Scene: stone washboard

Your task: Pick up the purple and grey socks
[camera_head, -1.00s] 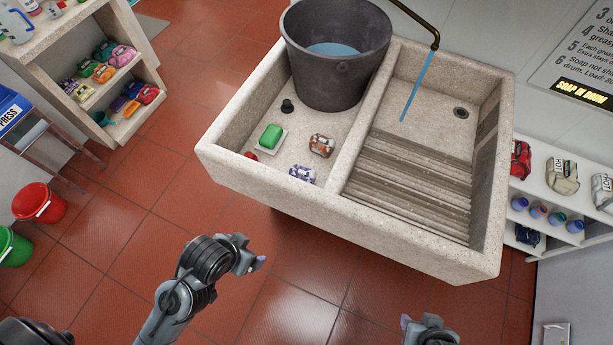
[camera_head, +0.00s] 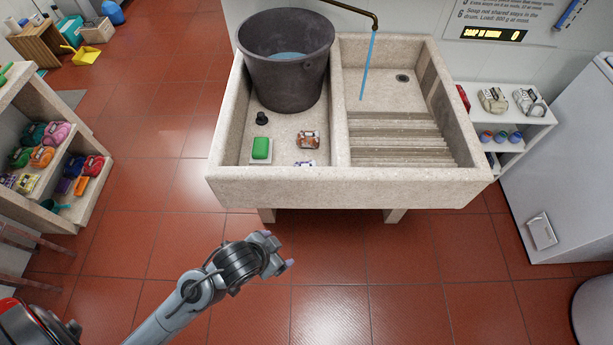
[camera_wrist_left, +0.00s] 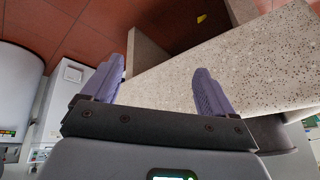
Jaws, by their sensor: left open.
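A rolled pair of purple and whitish-grey socks (camera_head: 304,164) lies in the left basin of the stone washboard sink (camera_head: 350,187). It is close to the inside of the front wall, which hides its lower part. My left gripper (camera_head: 279,251) is outside the sink, in front of and below its front wall, apart from the socks. In the left wrist view my left gripper (camera_wrist_left: 158,88) is open and nothing shows between its purple fingers. The socks do not show in that view. My right gripper is not in view.
The left basin also holds a dark bucket (camera_head: 285,80), a green soap (camera_head: 261,148) on a dish, a brown-and-white bundle (camera_head: 308,140) and a black plug (camera_head: 262,118). Water runs into the right basin from a tap (camera_head: 350,10). Shelves stand on both sides. The floor in front is clear.

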